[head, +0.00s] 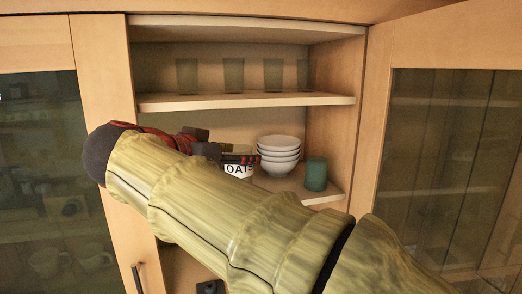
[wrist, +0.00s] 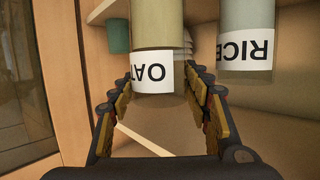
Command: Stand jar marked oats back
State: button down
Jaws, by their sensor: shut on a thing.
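The jar marked oats shows in the head view (head: 238,170) at the middle shelf of the open cupboard, partly hidden by my arm. Its white label reads upright there. In the wrist view the oats jar (wrist: 155,72) appears upside down, with the label between my fingers. My gripper (wrist: 160,68) is shut on it, one finger on each side. My gripper's dark fingers also show in the head view (head: 204,143), left of the jar. I cannot tell whether the jar's base touches the shelf.
A jar marked rice (wrist: 246,45) stands beside the oats jar; my arm hides it in the head view. Stacked white bowls (head: 279,155) and a green cup (head: 316,174) stand to the right. Several glasses line the upper shelf (head: 245,101). An open glazed door (head: 378,150) flanks the right.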

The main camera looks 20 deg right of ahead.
jog(key=p+x, duration=0.1)
jog(key=x, duration=0.2)
jog(key=r+p+x, duration=0.1)
jog(key=x, duration=0.3)
jog(key=p+x, duration=0.2)
jog(key=x, duration=0.2)
jog(key=shift+w+d+r, duration=0.2)
jog(key=shift+w+r, duration=0.05)
jog(key=shift+r, duration=0.05)
jog(key=shift+f, duration=0.2)
jog(key=c, duration=0.9)
grip_release()
jog(key=shift+r, duration=0.15)
